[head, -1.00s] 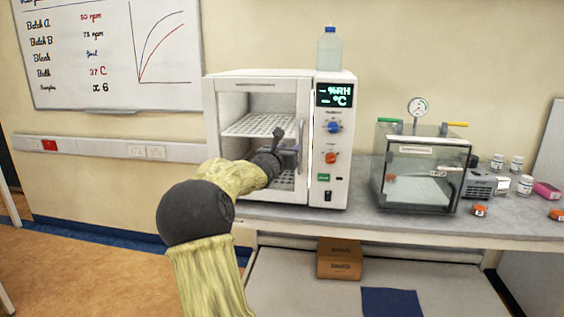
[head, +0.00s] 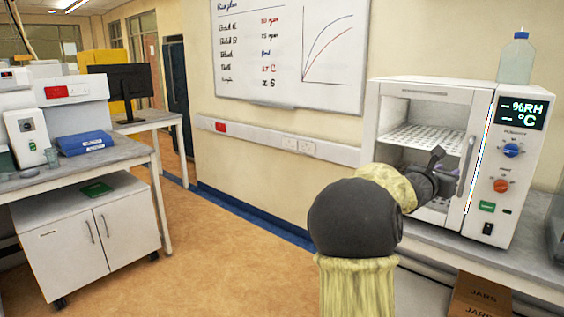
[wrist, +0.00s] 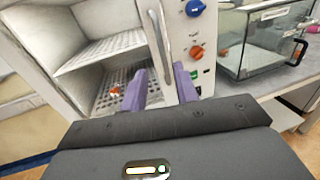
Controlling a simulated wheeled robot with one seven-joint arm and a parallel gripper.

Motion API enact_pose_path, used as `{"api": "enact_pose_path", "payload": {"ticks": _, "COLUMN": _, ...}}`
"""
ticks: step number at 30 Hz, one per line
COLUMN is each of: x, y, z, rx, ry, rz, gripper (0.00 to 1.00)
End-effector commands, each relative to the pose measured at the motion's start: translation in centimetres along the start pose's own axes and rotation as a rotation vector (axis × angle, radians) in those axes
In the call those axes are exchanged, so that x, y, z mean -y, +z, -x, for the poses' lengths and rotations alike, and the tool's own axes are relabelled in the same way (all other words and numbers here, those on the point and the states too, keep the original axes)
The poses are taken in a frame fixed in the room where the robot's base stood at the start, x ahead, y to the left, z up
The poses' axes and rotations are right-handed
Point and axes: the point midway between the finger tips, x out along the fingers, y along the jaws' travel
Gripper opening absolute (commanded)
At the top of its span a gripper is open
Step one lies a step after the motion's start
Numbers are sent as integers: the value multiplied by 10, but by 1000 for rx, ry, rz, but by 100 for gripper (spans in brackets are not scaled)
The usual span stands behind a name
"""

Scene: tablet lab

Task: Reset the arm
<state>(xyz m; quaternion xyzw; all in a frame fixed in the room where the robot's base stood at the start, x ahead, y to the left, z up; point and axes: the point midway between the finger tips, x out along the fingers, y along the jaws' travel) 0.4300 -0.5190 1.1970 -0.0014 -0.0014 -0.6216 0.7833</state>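My arm reaches from the bottom of the head view to the white chamber (head: 427,88) on the right. My gripper (head: 450,182) is in front of the chamber's lower opening, close to the door handle, and is partly hidden by my own wrist. In the wrist view my gripper (wrist: 160,82) has its two purple fingers spread apart, with nothing held between them. The long handle (wrist: 158,38) shows beyond the fingertips. A small orange-capped item (wrist: 115,92) lies on the lower perforated shelf, left of the fingers.
A clear bottle (head: 516,58) stands on top of the chamber. A glass-fronted box (wrist: 262,38) stands to its right. A bench with a white cupboard (head: 88,240) is at left, with a blue tray (head: 85,143) on top. The floor between is clear.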

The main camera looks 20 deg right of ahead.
Motion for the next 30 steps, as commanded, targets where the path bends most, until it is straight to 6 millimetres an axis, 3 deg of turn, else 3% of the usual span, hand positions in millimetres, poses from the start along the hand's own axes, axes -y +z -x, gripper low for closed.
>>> {"api": "enact_pose_path", "payload": {"ticks": 5, "x": -2, "y": -4, "z": 3, "rx": -12, "ry": 2, "rz": -20, "gripper": 30}}
{"api": "enact_pose_path", "payload": {"ticks": 8, "x": -6, "y": -17, "z": 11, "rx": -56, "ry": -3, "rz": -94, "gripper": 30}}
{"api": "enact_pose_path", "payload": {"ticks": 14, "x": -23, "y": -76, "z": 53, "rx": -257, "ry": -43, "rz": -400, "gripper": 30}}
{"api": "enact_pose_path", "payload": {"ticks": 23, "x": -56, "y": -170, "z": 158, "rx": -621, "ry": -199, "rz": -865, "gripper": 30}}
{"api": "enact_pose_path", "payload": {"ticks": 30, "x": -74, "y": -227, "z": 263, "rx": -891, "ry": -407, "rz": -1150, "gripper": 30}}
